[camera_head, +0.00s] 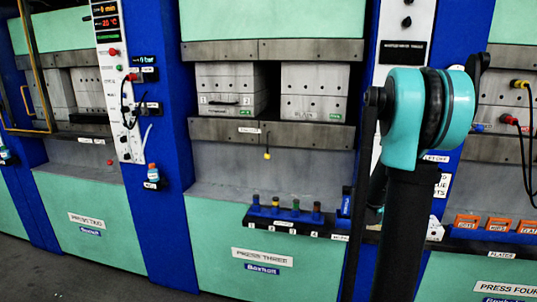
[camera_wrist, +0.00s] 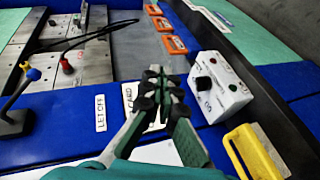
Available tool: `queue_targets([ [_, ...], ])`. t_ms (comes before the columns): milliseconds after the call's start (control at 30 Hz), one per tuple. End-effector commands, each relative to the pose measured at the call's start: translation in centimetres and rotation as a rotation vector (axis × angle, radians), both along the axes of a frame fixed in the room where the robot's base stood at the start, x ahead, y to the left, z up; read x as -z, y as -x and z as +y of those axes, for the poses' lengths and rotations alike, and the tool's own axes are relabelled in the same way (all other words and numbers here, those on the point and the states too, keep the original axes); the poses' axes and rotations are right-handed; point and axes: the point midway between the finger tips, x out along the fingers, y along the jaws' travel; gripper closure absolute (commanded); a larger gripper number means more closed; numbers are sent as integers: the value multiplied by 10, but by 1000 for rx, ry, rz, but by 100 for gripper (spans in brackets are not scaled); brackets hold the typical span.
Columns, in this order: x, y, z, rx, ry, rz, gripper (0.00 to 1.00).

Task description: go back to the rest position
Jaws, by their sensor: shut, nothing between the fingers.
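My gripper (camera_wrist: 160,88) shows in the wrist view, with its dark fingertips together and nothing between them. It is in front of a blue panel, over a white label partly hidden by the fingers. A white box (camera_wrist: 219,88) with knobs is just to its right. In the head view my teal arm joint and dark link stand at the right, in front of the blue column between press three (camera_head: 262,257) and press four (camera_head: 506,288). My gripper cannot be made out there.
A yellow bracket (camera_wrist: 252,152) is at the lower right of the wrist view. Orange trays (camera_wrist: 164,24) sit along the ledge, and black cables (camera_wrist: 95,35) hang at the left. A rack of colored pegs (camera_head: 286,212) is on press three's ledge.

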Motion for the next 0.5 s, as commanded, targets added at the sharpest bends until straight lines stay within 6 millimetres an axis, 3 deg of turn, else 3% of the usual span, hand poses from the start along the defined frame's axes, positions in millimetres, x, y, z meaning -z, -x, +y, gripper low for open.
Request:
queue_targets([
  [300,86,71,147,-133,-550,-87,100],
  [500,131,124,248,-209,-892,-113,100],
])
